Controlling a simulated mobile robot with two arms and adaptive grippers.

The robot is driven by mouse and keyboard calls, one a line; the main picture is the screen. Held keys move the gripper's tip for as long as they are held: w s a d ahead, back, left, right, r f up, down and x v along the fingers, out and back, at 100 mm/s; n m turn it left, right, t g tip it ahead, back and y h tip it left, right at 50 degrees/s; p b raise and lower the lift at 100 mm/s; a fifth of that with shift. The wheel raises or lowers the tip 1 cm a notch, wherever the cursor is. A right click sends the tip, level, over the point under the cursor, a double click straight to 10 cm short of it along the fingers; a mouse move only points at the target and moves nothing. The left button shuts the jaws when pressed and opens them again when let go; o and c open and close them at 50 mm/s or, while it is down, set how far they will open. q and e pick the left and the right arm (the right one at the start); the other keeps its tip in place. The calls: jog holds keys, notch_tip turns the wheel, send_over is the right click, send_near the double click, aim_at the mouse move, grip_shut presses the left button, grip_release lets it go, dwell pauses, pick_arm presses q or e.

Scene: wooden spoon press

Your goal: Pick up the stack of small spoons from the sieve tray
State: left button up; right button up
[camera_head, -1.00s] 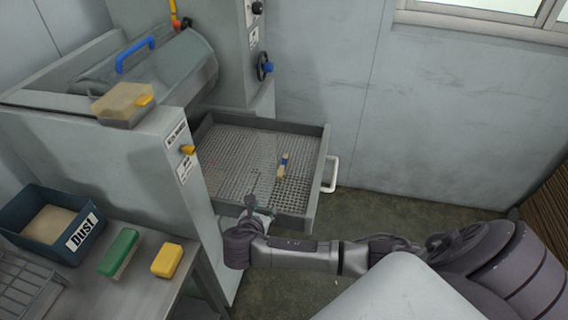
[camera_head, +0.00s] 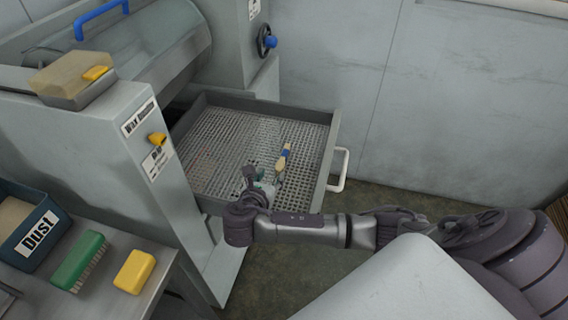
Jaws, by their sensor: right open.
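The stack of small spoons (camera_head: 282,162) lies in the sieve tray, a small pale wooden bundle with a blue band, right of the tray's middle. The sieve tray (camera_head: 334,160) is a grey drawer with a mesh floor, pulled out from the machine. My right gripper (camera_head: 258,176) is over the front part of the tray, left of and nearer than the spoons. It is open and apart from the stack. Its fingers are small and partly hidden by its own body. My left gripper is not in view.
A white handle (camera_head: 340,170) is on the tray's right side. The tray's walls stand around the spoons. A table at lower left holds a green brush (camera_head: 78,260), a yellow block (camera_head: 134,271) and a blue "Dust" box (camera_head: 38,236). The mesh around the stack looks mostly clear.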

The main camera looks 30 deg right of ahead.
aim_at(282, 159)
jog(key=b+x, duration=0.1)
jog(key=x, duration=1.3)
jog(key=shift+f, duration=0.1)
jog(key=shift+c, duration=0.3)
grip_shut()
